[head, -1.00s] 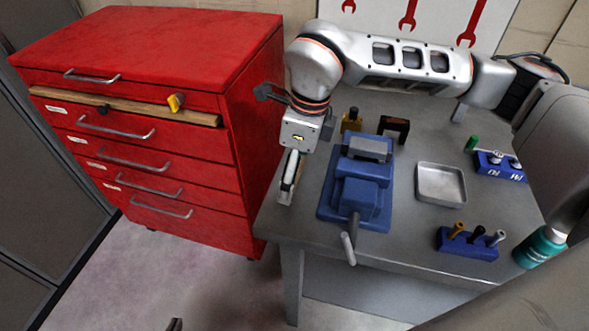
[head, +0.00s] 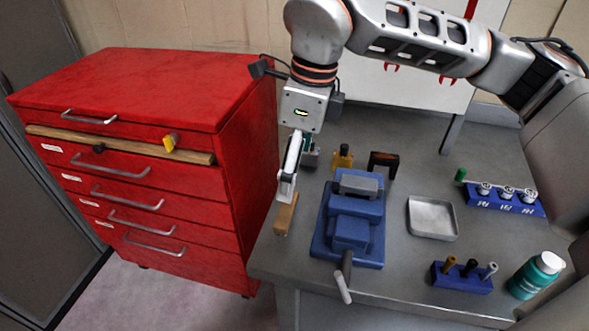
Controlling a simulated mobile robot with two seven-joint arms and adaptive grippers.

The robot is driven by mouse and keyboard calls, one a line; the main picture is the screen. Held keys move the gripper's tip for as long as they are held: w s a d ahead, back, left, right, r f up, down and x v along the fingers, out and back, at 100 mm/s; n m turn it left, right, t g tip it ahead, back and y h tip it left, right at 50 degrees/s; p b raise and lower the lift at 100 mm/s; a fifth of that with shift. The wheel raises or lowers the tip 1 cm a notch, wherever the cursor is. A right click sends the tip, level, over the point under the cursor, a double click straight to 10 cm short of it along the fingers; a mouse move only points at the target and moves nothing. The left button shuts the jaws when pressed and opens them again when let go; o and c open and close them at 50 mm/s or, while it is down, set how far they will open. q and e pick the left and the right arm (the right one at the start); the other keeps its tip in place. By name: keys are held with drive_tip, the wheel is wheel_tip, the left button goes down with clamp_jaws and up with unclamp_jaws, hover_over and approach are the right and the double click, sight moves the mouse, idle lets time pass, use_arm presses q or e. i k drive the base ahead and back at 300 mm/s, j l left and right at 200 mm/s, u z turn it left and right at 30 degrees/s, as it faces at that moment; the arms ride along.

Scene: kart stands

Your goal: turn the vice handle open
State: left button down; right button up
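The blue vice (head: 350,232) stands on the grey bench with its grey jaw block on top. Its handle (head: 343,286) is a pale bar on the near side, slanting down to the right past the bench's front edge. My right gripper (head: 287,190) points down at the bench's left edge, left of the vice and apart from the handle. I see it edge-on, so its opening is hidden. A tan wooden block (head: 285,216) shows just below its fingertips; I cannot tell whether they touch it. My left gripper is out of view.
A red drawer cabinet (head: 150,90) stands left of the bench (head: 400,270). A metal tray (head: 433,218), blue tool holder (head: 462,280), blue rack (head: 505,200) and teal bottle (head: 536,276) sit right of the vice. A yellow-brown item (head: 343,157) and black bracket (head: 383,162) stand behind it.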

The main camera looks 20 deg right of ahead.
sight(342, 277)
drive_tip(key=k, duration=1)
